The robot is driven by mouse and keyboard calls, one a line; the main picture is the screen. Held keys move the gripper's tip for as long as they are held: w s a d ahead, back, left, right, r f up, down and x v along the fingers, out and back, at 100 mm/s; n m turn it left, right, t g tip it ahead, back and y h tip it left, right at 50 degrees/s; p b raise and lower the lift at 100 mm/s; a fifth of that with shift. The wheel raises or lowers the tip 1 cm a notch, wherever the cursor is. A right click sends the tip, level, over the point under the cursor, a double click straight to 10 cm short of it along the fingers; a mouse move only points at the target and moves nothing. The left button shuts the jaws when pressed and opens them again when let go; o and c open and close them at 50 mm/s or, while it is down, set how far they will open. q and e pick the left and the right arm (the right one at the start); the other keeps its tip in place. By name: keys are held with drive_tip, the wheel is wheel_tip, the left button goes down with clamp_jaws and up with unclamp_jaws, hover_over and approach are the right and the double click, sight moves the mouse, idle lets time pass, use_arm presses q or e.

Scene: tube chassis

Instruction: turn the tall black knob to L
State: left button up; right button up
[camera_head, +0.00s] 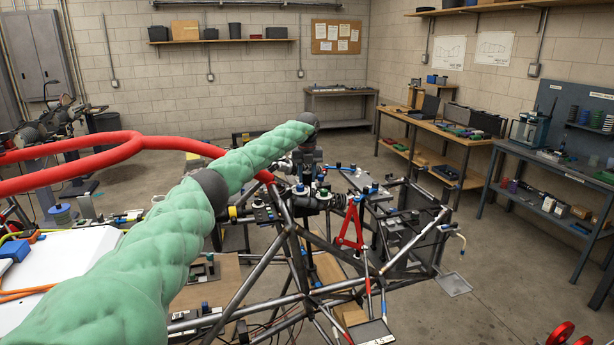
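My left arm, in a green sleeve, reaches from the lower left to the tube chassis (290,232). My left gripper (303,172) points down over the dark parts at the top of the chassis. It is small and partly hidden behind the arm, so I cannot tell whether its fingers are open or shut. Small knobs with blue (300,187) and green (323,191) tops are close below it. I cannot single out the tall black knob or read an L mark at this distance. My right gripper is not in view.
A red tube (120,150) curves across the left side toward the chassis. A red triangular bracket (350,228) stands on the chassis front. A workbench (440,130) and a blue-grey bench (540,205) line the right wall. The floor (490,300) at the lower right is mostly clear.

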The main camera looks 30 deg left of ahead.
use_arm(q)
drive_tip(key=c, duration=0.4)
